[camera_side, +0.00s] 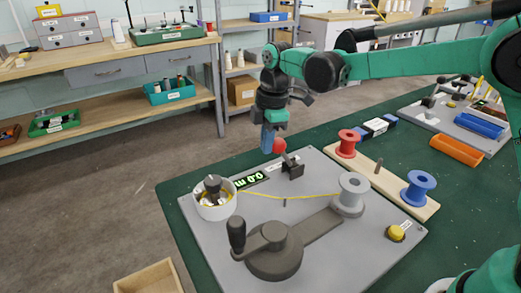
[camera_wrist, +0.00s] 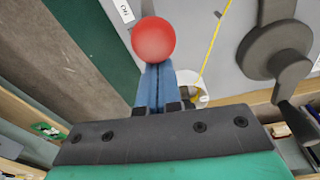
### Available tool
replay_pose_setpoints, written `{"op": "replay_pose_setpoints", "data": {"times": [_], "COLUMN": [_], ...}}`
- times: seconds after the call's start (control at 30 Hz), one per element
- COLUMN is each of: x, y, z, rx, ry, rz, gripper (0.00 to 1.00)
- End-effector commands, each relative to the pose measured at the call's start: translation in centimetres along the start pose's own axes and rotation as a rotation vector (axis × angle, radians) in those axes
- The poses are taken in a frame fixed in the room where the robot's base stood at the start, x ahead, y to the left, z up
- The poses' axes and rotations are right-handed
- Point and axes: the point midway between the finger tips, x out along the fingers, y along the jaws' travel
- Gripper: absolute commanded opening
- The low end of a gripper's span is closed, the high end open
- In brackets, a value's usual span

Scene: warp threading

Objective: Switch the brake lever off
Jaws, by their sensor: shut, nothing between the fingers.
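The brake lever shows as a red ball knob (camera_side: 279,146) above a dark bracket (camera_side: 292,168) at the back of the grey board. In the wrist view the red knob (camera_wrist: 153,38) is just beyond the fingertips, and it hides its stem. My gripper (camera_side: 267,148) points down with its blue fingers shut, just left of the knob. In the wrist view my gripper (camera_wrist: 158,70) has its fingers pressed together, with nothing between them. The fingertips are touching or very near the knob; I cannot tell which. A small white label (camera_wrist: 125,10) lies beside the lever.
The grey board (camera_side: 330,235) carries a white cup (camera_side: 214,200), a dark crank (camera_side: 270,250), a grey spool (camera_side: 352,192) with yellow thread, a green display (camera_side: 248,180) and a yellow button (camera_side: 396,232). Red (camera_side: 347,143) and blue (camera_side: 418,187) spools stand to the right.

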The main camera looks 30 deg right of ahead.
Motion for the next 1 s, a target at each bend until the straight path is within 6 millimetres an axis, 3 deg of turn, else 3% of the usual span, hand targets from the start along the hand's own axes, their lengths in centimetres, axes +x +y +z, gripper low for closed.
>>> {"op": "replay_pose_setpoints", "data": {"times": [0.57,0.8,1.0], "x": [-1.1,-2.1,-2.7], "y": [0.4,0.9,1.3], "z": [1.7,4.0,6.0], "rx": [0.016,0.031,0.026], "ry": [0.154,0.352,0.345], "rz": [-0.028,-0.063,-0.063], "gripper": [0.0,0.0,0.0]}}
